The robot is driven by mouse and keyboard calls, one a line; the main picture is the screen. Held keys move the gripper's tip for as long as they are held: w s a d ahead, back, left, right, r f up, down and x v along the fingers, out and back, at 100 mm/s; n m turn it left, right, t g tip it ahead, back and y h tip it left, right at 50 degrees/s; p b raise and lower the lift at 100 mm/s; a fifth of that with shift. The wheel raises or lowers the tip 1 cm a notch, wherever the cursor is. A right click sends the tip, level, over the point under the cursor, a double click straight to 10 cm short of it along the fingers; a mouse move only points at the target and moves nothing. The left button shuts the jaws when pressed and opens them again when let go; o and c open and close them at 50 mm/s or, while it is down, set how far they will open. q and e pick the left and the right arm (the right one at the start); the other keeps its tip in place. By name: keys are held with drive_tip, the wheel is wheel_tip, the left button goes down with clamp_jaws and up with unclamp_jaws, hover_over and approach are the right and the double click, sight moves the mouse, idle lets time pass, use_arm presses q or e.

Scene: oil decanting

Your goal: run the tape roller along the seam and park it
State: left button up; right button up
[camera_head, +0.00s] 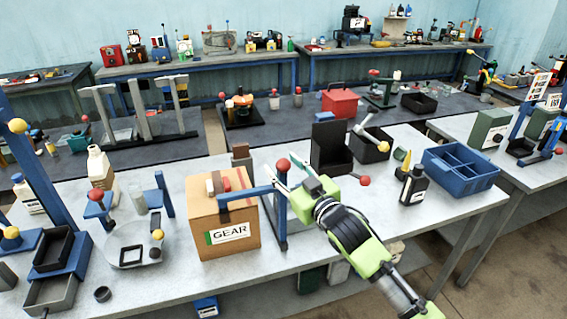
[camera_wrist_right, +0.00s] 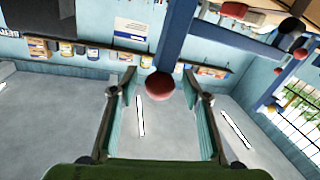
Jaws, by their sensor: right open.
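A cardboard box (camera_head: 222,243) labelled GEAR stands on the near bench. A blue arm (camera_head: 246,192) reaches over its right side from a blue post (camera_head: 281,222); a red ball (camera_head: 283,165) sits at the top. I take this to be the tape roller's mount; the roller itself is not clear. Small tan and red pieces (camera_head: 221,184) lie on the box top; the seam cannot be made out. My right gripper (camera_head: 277,181) is open beside the red ball. In the right wrist view, a red ball (camera_wrist_right: 161,86) on a blue bar shows between the open fingers (camera_wrist_right: 160,95). My left gripper is out of view.
A black bin (camera_head: 330,147), a dark bottle (camera_head: 414,186) and a blue divided tray (camera_head: 461,168) stand right of my gripper. A round grey plate (camera_head: 128,245) and pale bottles (camera_head: 101,170) stand left of the box. The bench front right of the box is fairly clear.

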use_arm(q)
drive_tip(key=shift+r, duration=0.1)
use_arm(e)
drive_tip(key=shift+w+a, duration=0.2)
drive_tip(key=shift+w, duration=0.05)
